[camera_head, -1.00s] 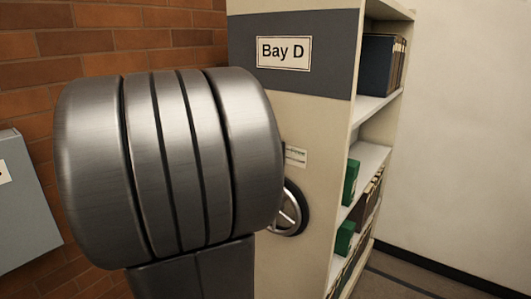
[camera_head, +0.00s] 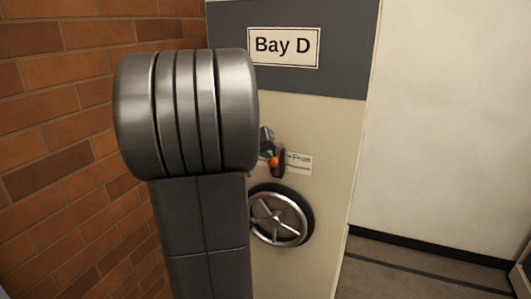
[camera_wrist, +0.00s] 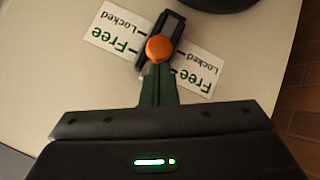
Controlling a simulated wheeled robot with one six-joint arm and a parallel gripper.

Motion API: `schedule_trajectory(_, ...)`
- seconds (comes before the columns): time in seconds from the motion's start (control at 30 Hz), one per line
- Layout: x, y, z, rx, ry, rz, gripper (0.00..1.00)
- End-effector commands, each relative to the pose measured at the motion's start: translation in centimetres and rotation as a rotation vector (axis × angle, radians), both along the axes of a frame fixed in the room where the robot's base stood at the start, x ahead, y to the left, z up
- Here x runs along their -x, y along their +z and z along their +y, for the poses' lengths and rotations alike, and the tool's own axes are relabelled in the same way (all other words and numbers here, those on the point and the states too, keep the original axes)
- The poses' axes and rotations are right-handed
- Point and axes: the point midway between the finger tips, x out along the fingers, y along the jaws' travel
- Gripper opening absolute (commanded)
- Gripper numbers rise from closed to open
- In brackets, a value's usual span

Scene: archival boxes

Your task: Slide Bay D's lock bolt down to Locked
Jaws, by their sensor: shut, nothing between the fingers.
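Bay D's lock bolt has an orange knob (camera_head: 273,161) on a dark upright track (camera_head: 279,167), on the cream end panel above the handwheel. In the head view the knob is level with the word Free on its label (camera_head: 299,160). In the wrist view, which is upside down, the orange knob (camera_wrist: 159,48) lies between two Free/Locked labels (camera_wrist: 118,32). My gripper (camera_wrist: 158,74) is shut and empty, its green fingertips right at the knob on its upper side. Whether they touch it I cannot tell. The head view shows only part of the gripper (camera_head: 266,143) beside my arm.
A spoked handwheel (camera_head: 281,216) sits just below the bolt. The Bay D sign (camera_head: 283,47) is above on a grey band. A brick wall (camera_head: 55,120) stands close on the left. Open floor (camera_head: 420,268) and a pale wall lie to the right.

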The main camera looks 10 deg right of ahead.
Motion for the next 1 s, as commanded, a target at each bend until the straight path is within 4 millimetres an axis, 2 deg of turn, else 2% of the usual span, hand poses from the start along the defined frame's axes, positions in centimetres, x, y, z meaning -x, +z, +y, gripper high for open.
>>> schedule_trajectory(0.27, 0.0, -0.6, 0.0, 0.000, 0.000, 0.000, 0.00)
schedule_trajectory(0.63, 0.0, -3.8, 0.0, 0.000, 0.000, 0.000, 0.00)
schedule_trajectory(1.0, 0.1, -4.2, 0.0, -0.003, -0.001, 0.008, 0.00)
